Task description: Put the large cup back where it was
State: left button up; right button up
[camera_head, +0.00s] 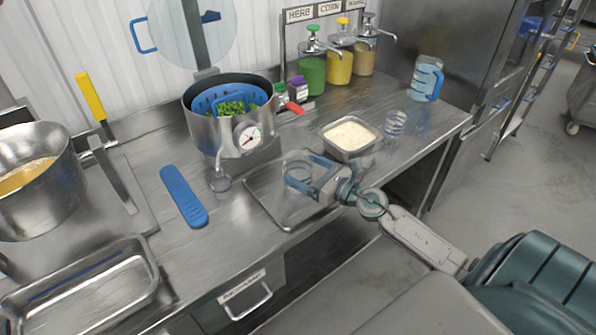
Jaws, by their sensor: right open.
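A large clear cup (296,166) stands at the metal tray (262,197) near the counter's front edge. My right gripper (313,182) is open, with its fingers at the right side of this cup. The fingers overlap the cup in the picture, and I cannot tell whether they touch it. Another clear cup (396,122) with blue bands stands farther right on the counter. A smaller clear cup (221,182) stands below the spout of the pot with a dial (213,130). My left gripper is not in view.
A metal container of rice (349,137) stands just behind my right gripper. A blue-handled pitcher (421,78) and several pump bottles (340,62) stand at the back. A blue utensil (184,197) lies left of the tray. Bare counter shows around the banded cup.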

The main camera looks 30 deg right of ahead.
aim_at(287, 160)
jog(key=shift+p+x, duration=0.65)
jog(key=shift+x, duration=1.35)
jog(key=shift+s, duration=0.1)
jog(key=c, duration=1.1)
jog(key=shift+r, duration=0.15)
